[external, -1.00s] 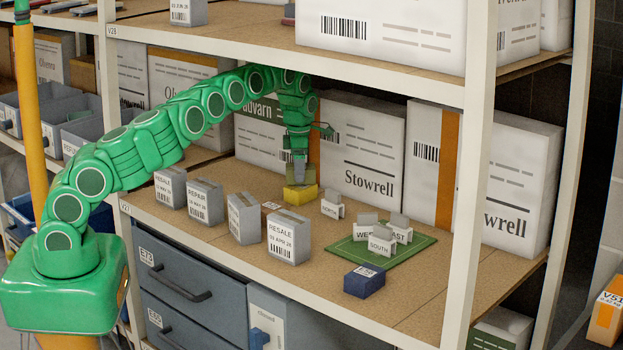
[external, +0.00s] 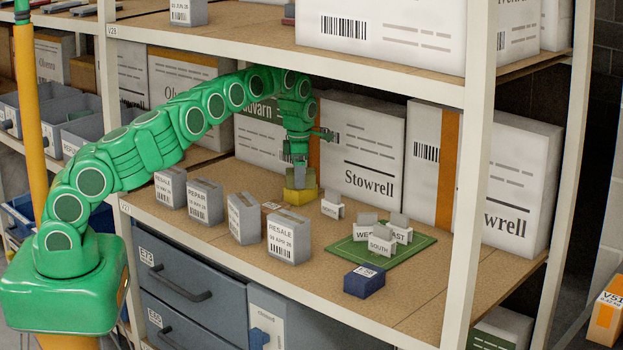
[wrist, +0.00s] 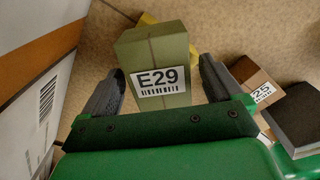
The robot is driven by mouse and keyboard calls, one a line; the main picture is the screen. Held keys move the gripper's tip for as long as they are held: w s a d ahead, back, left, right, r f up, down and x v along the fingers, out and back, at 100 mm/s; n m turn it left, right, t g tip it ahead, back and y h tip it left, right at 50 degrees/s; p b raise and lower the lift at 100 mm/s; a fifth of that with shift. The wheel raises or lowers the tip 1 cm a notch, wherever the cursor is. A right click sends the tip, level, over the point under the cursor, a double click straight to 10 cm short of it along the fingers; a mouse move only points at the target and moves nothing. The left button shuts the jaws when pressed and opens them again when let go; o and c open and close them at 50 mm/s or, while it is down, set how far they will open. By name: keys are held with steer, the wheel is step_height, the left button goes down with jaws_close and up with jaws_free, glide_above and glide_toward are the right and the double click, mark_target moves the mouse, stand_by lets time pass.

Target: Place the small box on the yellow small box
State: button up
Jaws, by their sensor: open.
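The small olive-green box labelled E29 (wrist: 163,62) stands between the fingers of my gripper (wrist: 160,92) in the wrist view. The fingers are open, one on each side of it, with gaps showing. The yellow small box (external: 300,195) sits on the shelf below my gripper (external: 299,178) in the external view. Its corner (wrist: 147,19) shows behind the E29 box in the wrist view. The E29 box appears to rest on the yellow box, but the contact is hidden. In the external view my fingers partly cover the E29 box.
Grey boxes, including a RESALE box (external: 289,236), stand to the left and in front. A small brown box (wrist: 255,82) lies nearby. Large white cartons (external: 361,150) stand behind. A green mat (external: 408,249) with grey blocks and a blue box (external: 364,281) are to the right.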

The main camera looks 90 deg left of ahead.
steer(key=shift+r, duration=2.85)
